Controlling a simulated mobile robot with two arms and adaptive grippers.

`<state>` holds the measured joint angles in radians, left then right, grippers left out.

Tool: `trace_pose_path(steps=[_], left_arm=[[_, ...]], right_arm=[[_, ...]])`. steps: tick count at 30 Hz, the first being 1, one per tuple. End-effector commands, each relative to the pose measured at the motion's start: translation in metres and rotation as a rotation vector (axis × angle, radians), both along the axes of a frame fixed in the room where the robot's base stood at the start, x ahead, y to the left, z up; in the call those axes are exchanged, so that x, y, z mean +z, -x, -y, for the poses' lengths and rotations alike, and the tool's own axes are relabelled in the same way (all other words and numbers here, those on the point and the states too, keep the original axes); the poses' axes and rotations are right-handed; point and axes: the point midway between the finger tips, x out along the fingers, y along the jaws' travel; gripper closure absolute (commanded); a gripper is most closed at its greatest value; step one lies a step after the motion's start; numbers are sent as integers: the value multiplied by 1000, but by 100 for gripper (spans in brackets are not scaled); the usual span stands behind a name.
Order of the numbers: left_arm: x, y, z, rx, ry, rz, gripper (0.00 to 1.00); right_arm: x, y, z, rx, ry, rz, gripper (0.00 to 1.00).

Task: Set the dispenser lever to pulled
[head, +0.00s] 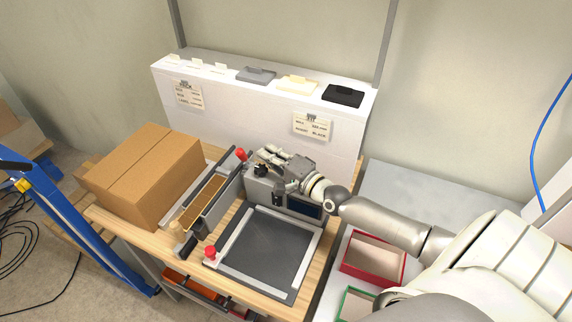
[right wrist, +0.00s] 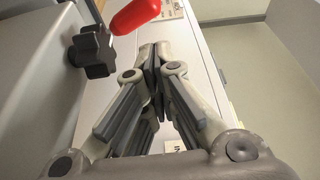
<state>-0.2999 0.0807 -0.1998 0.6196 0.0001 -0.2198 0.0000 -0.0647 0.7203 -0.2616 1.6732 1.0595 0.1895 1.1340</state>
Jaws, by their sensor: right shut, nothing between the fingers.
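The dispenser (head: 262,188) is a grey housing on the wooden bench. A lever with a red grip (head: 240,153) stands at its back left; the red grip also shows at the top of the right wrist view (right wrist: 135,14). My right gripper (head: 264,152) is to the right of this grip. In the right wrist view its fingertips (right wrist: 156,50) meet with nothing between them, apart from the red grip. A black knob (right wrist: 91,50) sits to the left of the fingers. The lever's lower part is hidden. My left gripper is not in view.
A cardboard box (head: 147,172) stands at the left of the bench. A second red knob (head: 210,252) is at the front, beside a dark framed plate (head: 267,247). A white shelf (head: 250,118) with sample pieces rises behind. A red tray (head: 375,257) lies right.

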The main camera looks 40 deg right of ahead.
Motion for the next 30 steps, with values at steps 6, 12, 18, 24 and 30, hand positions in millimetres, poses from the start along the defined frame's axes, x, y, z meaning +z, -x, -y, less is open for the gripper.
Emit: trace_pose_path(steps=[6,12,18,24,30], left_arm=[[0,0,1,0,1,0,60],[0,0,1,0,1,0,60],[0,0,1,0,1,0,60],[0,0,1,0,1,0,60],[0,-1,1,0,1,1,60]], right_arm=[[-1,35,5,1,2,-2,100],[0,58,9,0,2,0,100],[0,68,11,1,3,2,100],[1,69,11,0,3,3,100],[0,69,11,0,2,2,100]])
